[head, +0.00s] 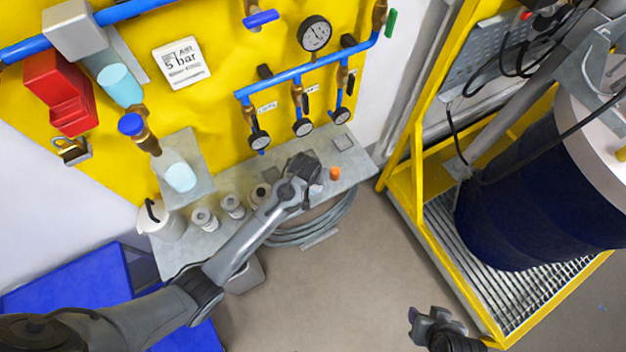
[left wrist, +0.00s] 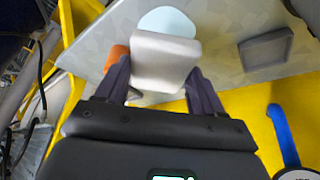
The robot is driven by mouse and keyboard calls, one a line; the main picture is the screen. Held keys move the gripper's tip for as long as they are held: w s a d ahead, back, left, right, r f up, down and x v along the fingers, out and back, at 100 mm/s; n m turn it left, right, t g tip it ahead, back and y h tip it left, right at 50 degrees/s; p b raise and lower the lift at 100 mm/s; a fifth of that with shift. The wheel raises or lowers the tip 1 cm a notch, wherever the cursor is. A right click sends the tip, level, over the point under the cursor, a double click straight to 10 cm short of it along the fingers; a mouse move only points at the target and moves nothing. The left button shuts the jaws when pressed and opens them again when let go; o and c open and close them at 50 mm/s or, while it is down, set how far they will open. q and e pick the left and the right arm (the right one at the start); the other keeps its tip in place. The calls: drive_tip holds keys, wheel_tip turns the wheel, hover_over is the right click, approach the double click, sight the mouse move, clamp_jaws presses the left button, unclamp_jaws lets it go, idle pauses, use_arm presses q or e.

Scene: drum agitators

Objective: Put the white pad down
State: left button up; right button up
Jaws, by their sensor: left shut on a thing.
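My left gripper (left wrist: 160,88) has its two dark fingers on either side of the white pad (left wrist: 165,62), a pale squarish block, and is shut on it. A pale blue rounded piece (left wrist: 168,20) shows at the pad's far edge; I cannot tell whether it is part of the pad. In the head view my left gripper (head: 308,172) is over the right part of the grey shelf (head: 212,240), and it hides the pad. I cannot tell whether the pad touches the shelf. My right gripper (head: 428,325) is low at the right, away from the shelf, its fingers unclear.
An orange piece (head: 335,173) is beside my left gripper; it also shows in the left wrist view (left wrist: 115,58). Several grey fittings and a white pot (head: 163,222) stand at the left. Gauges (head: 302,127) hang above.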

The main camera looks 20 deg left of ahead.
use_arm(q)
drive_tip(key=shift+f, duration=2)
drive_tip(key=shift+f, duration=0.2)
drive_tip(key=o, duration=1)
drive_tip(key=shift+r, duration=0.1)
